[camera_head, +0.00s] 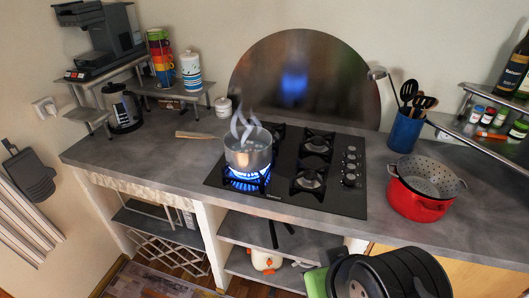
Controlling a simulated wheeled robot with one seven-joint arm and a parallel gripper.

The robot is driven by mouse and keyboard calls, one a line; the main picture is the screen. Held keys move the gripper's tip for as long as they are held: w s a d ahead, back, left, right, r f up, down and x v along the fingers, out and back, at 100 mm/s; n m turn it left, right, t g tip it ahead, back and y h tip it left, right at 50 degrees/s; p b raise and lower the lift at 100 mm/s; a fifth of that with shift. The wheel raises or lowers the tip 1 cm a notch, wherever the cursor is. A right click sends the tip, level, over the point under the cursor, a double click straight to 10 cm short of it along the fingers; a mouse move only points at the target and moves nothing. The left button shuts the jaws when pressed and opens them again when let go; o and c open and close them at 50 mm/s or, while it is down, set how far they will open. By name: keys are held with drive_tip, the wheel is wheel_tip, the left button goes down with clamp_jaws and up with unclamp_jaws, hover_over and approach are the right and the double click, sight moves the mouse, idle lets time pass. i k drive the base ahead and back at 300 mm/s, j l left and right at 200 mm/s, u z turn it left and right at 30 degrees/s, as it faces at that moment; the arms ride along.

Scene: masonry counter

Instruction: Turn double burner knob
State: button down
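The black gas hob (335,197) is set into the grey counter. A column of several small round knobs (350,166) runs along its right side. The knobs are too small to tell which is the double burner knob or how each is turned. A steaming metal pot (247,158) stands on the front left burner, above a lit blue flame (247,181). The front right burner (309,181) and the back right burner (317,145) are bare and show no flame. The back left burner is partly hidden by the pot. I cannot make out my gripper in this view.
A red pot with a colander (418,207) stands right of the hob, near the counter's front edge. A blue utensil holder (405,131) stands behind it. A wooden utensil (195,135) lies left of the hob. A large dark rounded form (385,272) covers part of the lower right.

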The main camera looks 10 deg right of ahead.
sight(350, 168)
drive_tip(key=i+z, duration=0.5)
drive_tip(key=i+j+z, duration=0.25)
drive_tip(key=z, duration=0.25)
